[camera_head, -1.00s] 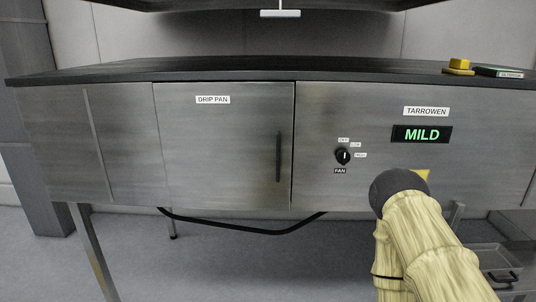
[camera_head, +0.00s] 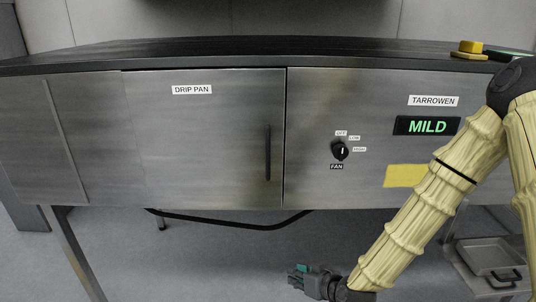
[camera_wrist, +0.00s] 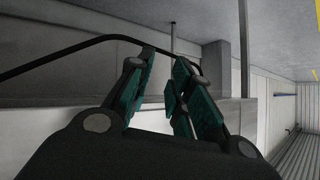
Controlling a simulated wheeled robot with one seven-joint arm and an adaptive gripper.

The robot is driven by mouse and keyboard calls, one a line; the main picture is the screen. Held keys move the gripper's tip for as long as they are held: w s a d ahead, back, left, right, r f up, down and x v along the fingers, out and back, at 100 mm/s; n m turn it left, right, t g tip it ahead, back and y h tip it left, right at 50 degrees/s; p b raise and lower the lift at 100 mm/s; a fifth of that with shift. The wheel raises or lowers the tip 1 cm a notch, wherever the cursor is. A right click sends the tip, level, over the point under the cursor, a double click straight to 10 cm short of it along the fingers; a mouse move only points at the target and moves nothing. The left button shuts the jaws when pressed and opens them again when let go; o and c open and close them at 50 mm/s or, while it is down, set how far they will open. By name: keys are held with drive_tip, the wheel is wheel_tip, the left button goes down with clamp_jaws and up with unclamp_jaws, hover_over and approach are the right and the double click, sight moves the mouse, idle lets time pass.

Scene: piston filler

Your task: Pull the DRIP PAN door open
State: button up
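The DRIP PAN door (camera_head: 200,140) is a flat steel panel on the front of the counter, shut flush with its neighbours. Its label (camera_head: 192,90) is near the top. A dark vertical bar handle (camera_head: 267,152) sits near its right edge. My gripper (camera_head: 292,276) is low in front of the counter, below the handle and slightly right of it, apart from the door. In the wrist view my gripper (camera_wrist: 164,58) has its green-padded fingers apart, with nothing between them. Neither door nor handle is recognisable in that view.
Right of the door are a fan knob (camera_head: 340,150), a green MILD display (camera_head: 427,126) and a yellow patch (camera_head: 404,176). A dark hose (camera_head: 235,224) hangs under the counter. A yellow block (camera_head: 470,48) stands on the black top. A metal tray (camera_head: 487,254) is low at right.

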drive_tip(key=w+a+r+n+t+y, duration=0.1)
drive_tip(key=w+r, duration=0.2)
drive_tip(key=r, duration=0.4)
drive_tip(key=w+a+r+t+y, duration=0.1)
drive_tip(key=w+r+t, duration=0.15)
drive_tip(key=r, duration=0.45)
drive_tip(key=n+t+y, duration=0.2)
approach(269, 156)
drive_tip(key=p+x, duration=0.5)
drive_tip(key=x, duration=0.5)
drive_tip(key=shift+w+a, duration=0.15)
drive_tip(key=shift+w, duration=0.2)
clamp_jaws()
